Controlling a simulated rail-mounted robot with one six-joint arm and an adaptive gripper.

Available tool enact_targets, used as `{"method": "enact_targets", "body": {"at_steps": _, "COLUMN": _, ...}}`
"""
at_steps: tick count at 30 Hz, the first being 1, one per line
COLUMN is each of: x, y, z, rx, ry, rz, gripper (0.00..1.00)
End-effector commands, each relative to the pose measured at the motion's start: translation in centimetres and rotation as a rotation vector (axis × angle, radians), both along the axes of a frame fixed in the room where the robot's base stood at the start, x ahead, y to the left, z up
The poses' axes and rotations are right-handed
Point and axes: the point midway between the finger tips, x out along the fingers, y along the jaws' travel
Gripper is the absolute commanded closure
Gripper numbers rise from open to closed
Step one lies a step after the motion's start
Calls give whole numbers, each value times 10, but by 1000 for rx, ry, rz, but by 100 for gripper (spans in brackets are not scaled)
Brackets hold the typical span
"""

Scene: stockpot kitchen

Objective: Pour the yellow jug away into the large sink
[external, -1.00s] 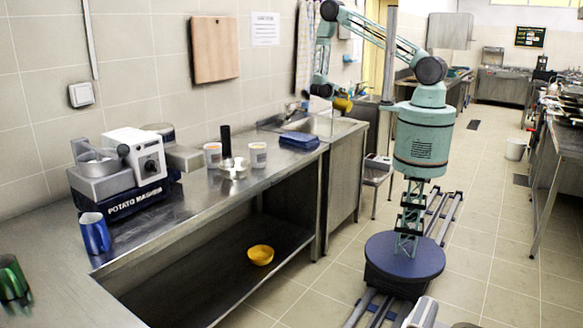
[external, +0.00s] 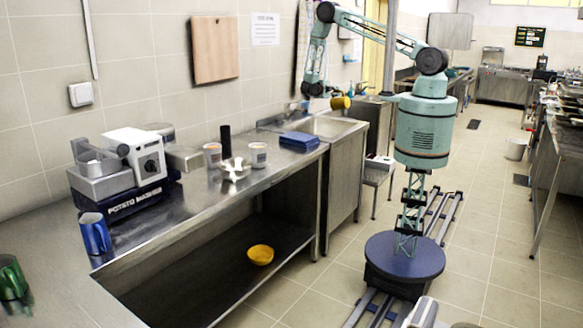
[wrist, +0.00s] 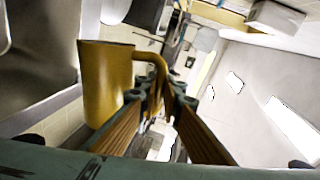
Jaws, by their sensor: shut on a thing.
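The yellow jug (external: 341,102) hangs in the air at the back end of the counter, above the right part of the large sink (external: 328,126) or its edge. I cannot tell exactly which. My gripper (external: 328,92) is to the left of the jug. In the wrist view, the jug (wrist: 105,85) is left of centre, with its handle on its right side. My gripper (wrist: 162,98) is shut on that handle. The jug's inside and contents are hidden.
A faucet (external: 304,105) stands behind the sink. A dark blue stack (external: 299,139) lies on the counter in front of the sink. White tubs (external: 258,154), a black cylinder (external: 225,140) and a blue mug (external: 94,233) stand further forward.

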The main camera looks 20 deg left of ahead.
Motion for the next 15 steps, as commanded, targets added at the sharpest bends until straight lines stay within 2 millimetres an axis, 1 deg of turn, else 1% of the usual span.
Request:
{"method": "enact_targets", "body": {"at_steps": 3, "x": 2, "y": 6, "z": 4, "rx": -39, "ry": 12, "rz": -1, "gripper": 100}}
{"method": "enact_targets", "body": {"at_steps": 15, "x": 7, "y": 26, "z": 1, "rx": -180, "ry": 51, "rz": -1, "gripper": 100}}
